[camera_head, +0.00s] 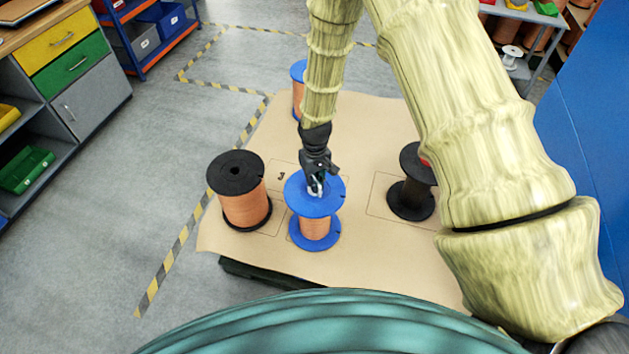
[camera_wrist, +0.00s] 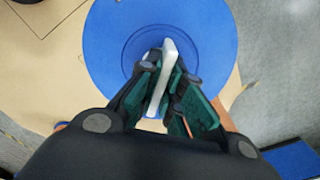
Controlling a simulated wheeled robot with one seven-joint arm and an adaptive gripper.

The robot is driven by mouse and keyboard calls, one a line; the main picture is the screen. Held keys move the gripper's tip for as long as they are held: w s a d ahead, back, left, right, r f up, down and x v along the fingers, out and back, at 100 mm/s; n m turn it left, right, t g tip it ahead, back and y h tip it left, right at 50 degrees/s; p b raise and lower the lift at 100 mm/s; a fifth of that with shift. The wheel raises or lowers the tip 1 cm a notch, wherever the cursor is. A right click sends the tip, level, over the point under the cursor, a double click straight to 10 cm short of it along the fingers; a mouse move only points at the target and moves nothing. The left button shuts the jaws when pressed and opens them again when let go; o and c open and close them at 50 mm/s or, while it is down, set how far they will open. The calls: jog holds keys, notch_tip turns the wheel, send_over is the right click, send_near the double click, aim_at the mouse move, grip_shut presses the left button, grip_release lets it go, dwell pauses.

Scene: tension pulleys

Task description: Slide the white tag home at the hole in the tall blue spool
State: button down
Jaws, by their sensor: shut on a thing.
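The tall blue spool (camera_head: 331,206), wound with copper-coloured wire, stands upright on the brown board at the front middle. My gripper (camera_head: 316,187) points down over the spool's top flange. In the wrist view my gripper (camera_wrist: 163,90) is shut on the white tag (camera_wrist: 168,55), a thin pale plate between the dark green fingers. The blue flange (camera_wrist: 110,50) fills the area under the tag there. The tag is over the middle of the flange, and the hole is hidden behind it and the fingers. I cannot tell whether the tag's lower end is in the hole.
A black spool with copper wire (camera_head: 235,174) stands close on the left. Another black spool (camera_head: 409,199) stands right, partly behind my arm. A blue spool (camera_head: 298,72) stands at the back. The brown board (camera_head: 355,262) has outlined places and free room at the front.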

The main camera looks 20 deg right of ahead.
jog(key=c, duration=1.5)
grip_release()
jog(key=shift+f, duration=0.1)
jog(key=shift+r, duration=0.2)
notch_tip(320, 180, up, 12)
jog(key=shift+f, duration=0.15)
